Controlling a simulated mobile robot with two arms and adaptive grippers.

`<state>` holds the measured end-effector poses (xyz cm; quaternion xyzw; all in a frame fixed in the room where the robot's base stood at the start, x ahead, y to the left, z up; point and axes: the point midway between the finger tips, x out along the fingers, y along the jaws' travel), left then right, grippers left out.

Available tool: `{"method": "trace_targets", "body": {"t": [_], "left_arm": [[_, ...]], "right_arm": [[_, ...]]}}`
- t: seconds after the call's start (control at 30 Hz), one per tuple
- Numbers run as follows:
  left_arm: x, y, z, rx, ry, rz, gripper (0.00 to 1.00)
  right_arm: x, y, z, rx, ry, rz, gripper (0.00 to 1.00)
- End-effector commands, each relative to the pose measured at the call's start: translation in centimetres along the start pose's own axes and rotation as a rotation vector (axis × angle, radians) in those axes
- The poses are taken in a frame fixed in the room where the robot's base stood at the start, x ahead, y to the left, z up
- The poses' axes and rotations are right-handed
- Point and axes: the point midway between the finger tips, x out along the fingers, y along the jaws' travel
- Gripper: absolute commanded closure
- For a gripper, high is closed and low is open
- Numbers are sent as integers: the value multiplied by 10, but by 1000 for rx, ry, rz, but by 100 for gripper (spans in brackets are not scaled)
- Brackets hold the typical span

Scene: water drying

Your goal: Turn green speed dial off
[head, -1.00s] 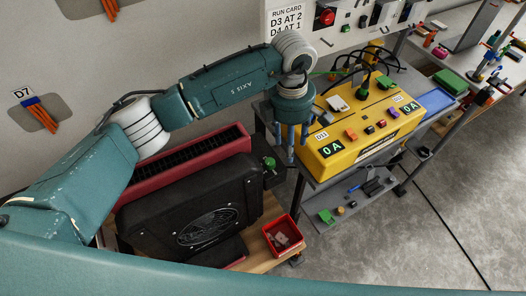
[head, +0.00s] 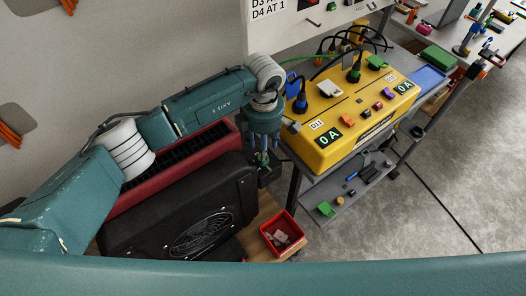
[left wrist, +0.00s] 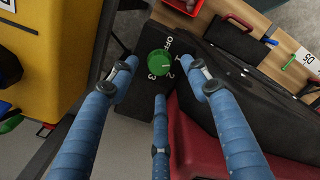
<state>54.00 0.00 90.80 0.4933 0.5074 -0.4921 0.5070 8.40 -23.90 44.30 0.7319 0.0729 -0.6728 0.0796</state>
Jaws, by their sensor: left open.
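The green speed dial (left wrist: 159,62) sits on a black control box (left wrist: 134,92) at the end of the black fan unit. In the left wrist view, OFF, 1, 2 and 3 are printed around it. A short pale mark on the dial faces the 1–2 side; I cannot tell exactly which number it meets. My left gripper (left wrist: 161,74) is open, its blue fingers spread around the dial without visible contact. In the head view, the left gripper (head: 262,157) points down over the box and mostly hides the dial. My right gripper is not in view.
The black fan unit (head: 180,215) and a dark red heater-like unit (head: 170,172) stand beside the dial. A yellow power box (head: 345,142) with cables is close on the right. A red bin (head: 272,246) sits in front. Open floor lies to the right.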

Motion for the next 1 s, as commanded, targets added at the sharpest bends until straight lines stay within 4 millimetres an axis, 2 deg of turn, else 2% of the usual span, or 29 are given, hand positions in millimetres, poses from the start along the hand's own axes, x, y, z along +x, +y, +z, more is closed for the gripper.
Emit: {"method": "trace_targets", "body": {"t": [0.1,0.3,0.67,0.8,0.9,1.0], "left_arm": [[20,-2,0,-1,1,-4,52],[42,0,0,-1,-1,-1,52],[48,0,0,0,-1,0,52],[48,0,0,0,-1,0,80],[48,0,0,0,-1,0,97],[48,0,0,-1,-1,0,97]], "right_arm": [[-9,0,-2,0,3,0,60],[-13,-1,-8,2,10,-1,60],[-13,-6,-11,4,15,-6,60],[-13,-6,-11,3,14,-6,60],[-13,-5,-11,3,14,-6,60],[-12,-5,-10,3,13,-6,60]]}}
